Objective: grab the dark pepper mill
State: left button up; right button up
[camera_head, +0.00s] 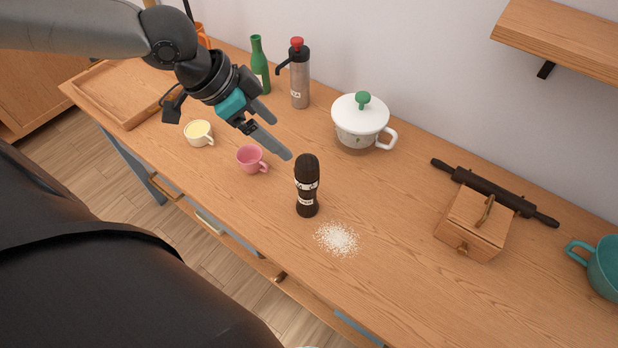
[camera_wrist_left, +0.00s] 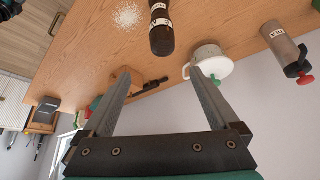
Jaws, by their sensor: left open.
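The dark pepper mill (camera_head: 307,186) stands upright near the middle of the wooden table, with white label bands around it. My left gripper (camera_head: 279,122) is above the table, up and to the left of the mill in the head view. Its fingers are open, with nothing between them, and apart from the mill. In the left wrist view the mill (camera_wrist_left: 161,30) shows at the top, beyond the two spread fingers (camera_wrist_left: 160,85). My right gripper is in neither view.
White grains (camera_head: 337,239) lie beside the mill. A pink cup (camera_head: 251,159), a cream-filled cup (camera_head: 199,133), a lidded white pot (camera_head: 360,121), a pump flask (camera_head: 299,80) and a green bottle (camera_head: 260,65) stand around. A wooden box (camera_head: 473,224) and rolling pin (camera_head: 492,190) are right.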

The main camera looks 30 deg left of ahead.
aim_at(305, 160)
pick_arm(q)
jog(key=shift+b+x, duration=0.7)
jog(key=shift+x, duration=3.15)
jog(key=shift+a+x, duration=0.15)
jog(key=shift+x, duration=1.2)
jog(key=shift+a+x, duration=0.15)
jog(key=shift+x, duration=1.25)
jog(key=shift+f, duration=0.1)
grip_shut()
